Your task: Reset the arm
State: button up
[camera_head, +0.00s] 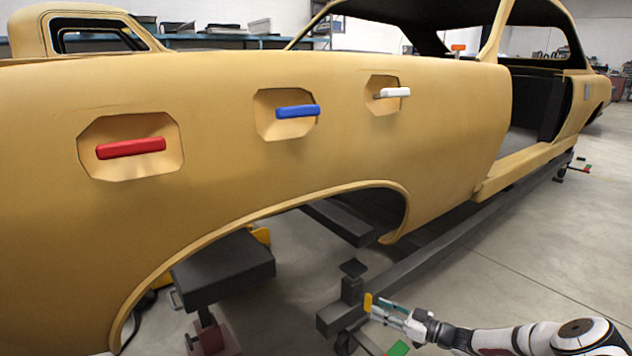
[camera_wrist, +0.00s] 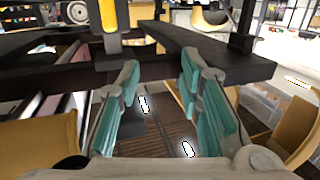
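My arm reaches in from the lower right of the head view. My gripper (camera_head: 378,312) is low there, beside the end of a dark frame beam under the car body. In the wrist view my gripper (camera_wrist: 160,62) shows two teal-padded fingers standing apart with nothing between them. It is open and empty. Dark beams (camera_wrist: 225,62) and a yellow upright (camera_wrist: 108,15) lie beyond the fingertips; I cannot tell whether anything touches.
A tan car shell (camera_head: 300,160) fills the head view. Its side carries a red handle (camera_head: 131,148), a blue handle (camera_head: 297,111) and a white handle (camera_head: 393,92) in recesses. A dark stand (camera_head: 222,268) is under the wheel arch.

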jog(key=s+a+r+n+g+y, duration=0.1)
jog(key=a+r+g, duration=0.2)
jog(key=r, duration=0.2)
jog(key=s+a+r+n+g, duration=0.1)
jog(key=s+a+r+g, duration=0.1)
jog(key=r, duration=0.3)
jog(key=s+a+r+m+g+h, duration=0.1)
jog(key=s+a+r+g+h, duration=0.25)
jog(key=s+r, duration=0.6)
jog(key=s+a+r+g+h, duration=0.2)
jog(key=s+r+g+h, duration=0.25)
jog(key=s+r, duration=0.55)
jog(key=s+d+r+m+h, duration=0.1)
jog(key=s+r+m+h, duration=0.15)
jog(key=s+r, duration=0.45)
jog(key=s+d+r+m+h, duration=0.2)
jog(key=s+r+m, duration=0.1)
jog(key=s, duration=0.7)
jog(key=s+d+m+t+h, duration=0.1)
jog(key=s+d+m, duration=0.2)
jog(key=s, duration=0.5)
jog(key=s+d+m+t+h, duration=0.2)
jog(key=s+m, duration=0.2)
jog(key=s, duration=0.4)
notch_tip(320, 180, up, 34)
jog(key=n+t+p, duration=0.1)
jog(key=t+p, duration=0.2)
jog(key=p, duration=2.9)
jog(key=shift+d+t, duration=0.2)
jog(key=shift+t, duration=0.1)
